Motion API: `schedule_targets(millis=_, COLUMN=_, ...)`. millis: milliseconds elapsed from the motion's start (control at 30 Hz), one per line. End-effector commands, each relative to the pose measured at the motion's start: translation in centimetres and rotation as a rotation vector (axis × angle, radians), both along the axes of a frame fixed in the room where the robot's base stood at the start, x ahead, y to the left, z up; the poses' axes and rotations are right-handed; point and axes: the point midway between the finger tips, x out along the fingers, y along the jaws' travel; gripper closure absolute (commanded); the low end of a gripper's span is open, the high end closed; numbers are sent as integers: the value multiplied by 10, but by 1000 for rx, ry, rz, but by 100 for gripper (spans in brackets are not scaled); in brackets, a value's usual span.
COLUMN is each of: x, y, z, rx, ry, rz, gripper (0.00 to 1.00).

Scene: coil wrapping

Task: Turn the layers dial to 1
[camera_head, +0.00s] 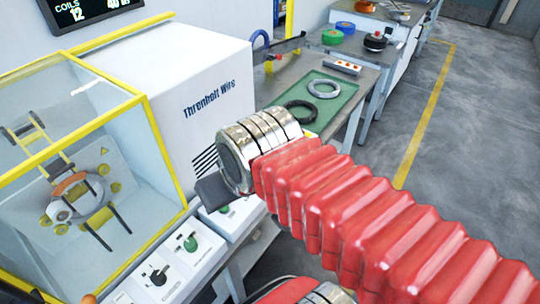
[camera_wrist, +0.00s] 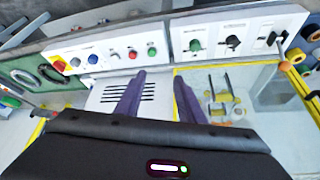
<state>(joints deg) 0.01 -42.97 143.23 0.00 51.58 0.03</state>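Two rotary dials sit on white panels of the wrapping machine. The green dial (camera_head: 188,241) and the black dial (camera_head: 157,275) are at the lower left of the head view. In the wrist view the green dial (camera_wrist: 195,44) and the black dial (camera_wrist: 232,41) show at the upper right. Their labels are too small to read, so I cannot tell which is the layers dial. My gripper (camera_wrist: 159,78) is open and empty, its two purple fingers apart. It touches neither dial. In the head view my wrist hides most of the fingers.
A lever with an orange knob (camera_wrist: 284,66) stands at the panel's far right in the wrist view. Several buttons, including a red one (camera_wrist: 58,66), line the panel to the left. The yellow-framed clear guard (camera_head: 66,135) encloses the wrapping head. Coils lie on a green mat (camera_head: 338,88).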

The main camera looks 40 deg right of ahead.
Motion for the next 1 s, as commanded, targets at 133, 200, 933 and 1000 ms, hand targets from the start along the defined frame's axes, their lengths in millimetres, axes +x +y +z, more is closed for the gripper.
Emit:
schedule_targets(millis=133, x=4, y=-3, z=3, rx=8, ry=8, rz=-23, gripper=55)
schedule_targets(millis=200, x=9, y=-6, z=4, rx=18, ry=21, rz=-52, gripper=55)
schedule_targets(millis=933, x=118, y=-103, z=8, rx=209, ry=225, rz=-690, gripper=55)
schedule_targets(millis=1000, x=128, y=-116, z=4, rx=225, ry=245, rz=-755, gripper=55)
